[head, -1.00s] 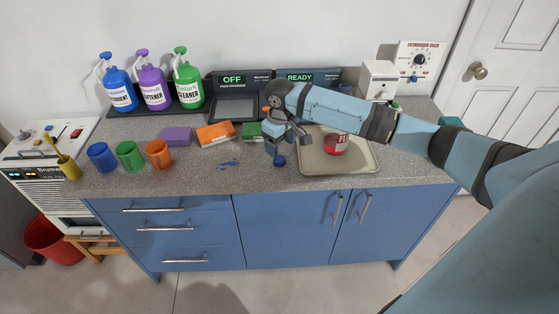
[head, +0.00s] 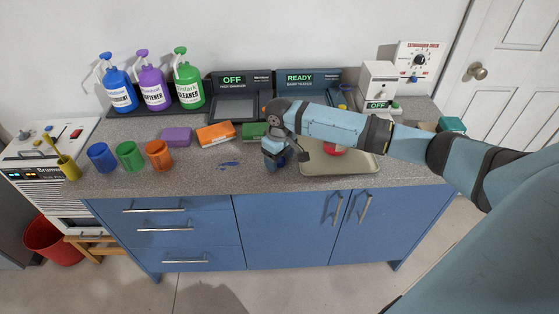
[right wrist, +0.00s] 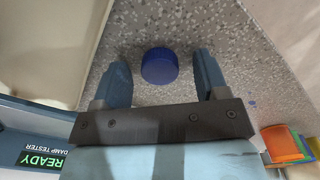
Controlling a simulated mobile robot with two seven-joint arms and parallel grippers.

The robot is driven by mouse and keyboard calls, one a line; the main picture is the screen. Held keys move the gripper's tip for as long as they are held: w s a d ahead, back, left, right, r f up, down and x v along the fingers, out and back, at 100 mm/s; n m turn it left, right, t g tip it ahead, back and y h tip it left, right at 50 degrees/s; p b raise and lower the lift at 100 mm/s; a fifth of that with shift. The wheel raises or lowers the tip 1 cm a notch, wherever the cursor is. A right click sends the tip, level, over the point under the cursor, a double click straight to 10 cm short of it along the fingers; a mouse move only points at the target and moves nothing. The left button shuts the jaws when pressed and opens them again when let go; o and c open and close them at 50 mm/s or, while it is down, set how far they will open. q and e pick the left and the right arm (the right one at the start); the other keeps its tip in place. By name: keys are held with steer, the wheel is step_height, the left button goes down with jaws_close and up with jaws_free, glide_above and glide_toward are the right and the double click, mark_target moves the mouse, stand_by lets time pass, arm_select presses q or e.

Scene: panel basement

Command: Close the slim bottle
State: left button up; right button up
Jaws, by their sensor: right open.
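A small round blue cap (right wrist: 159,66) lies on the speckled counter in the right wrist view, between my right gripper's two fingers with a gap on each side. My right gripper (head: 277,160) is open and low over the counter, left of the tray. In the head view it mostly hides the cap. A red object (head: 334,149) with a white label sits in the tray, partly hidden by my right arm. I cannot make out a slim bottle for certain. My left gripper is not in view.
A beige tray (head: 345,168) stands just right of my right gripper. Blue (head: 102,157), green (head: 130,155) and orange (head: 159,155) cups stand at the left. An orange block (head: 215,134) and pump bottles are behind. Counter left of the gripper is mostly clear.

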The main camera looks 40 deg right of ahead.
mark_target(279, 160)
steer(key=c, duration=1)
step_height(279, 160, up, 20)
steer(key=p, duration=0.1)
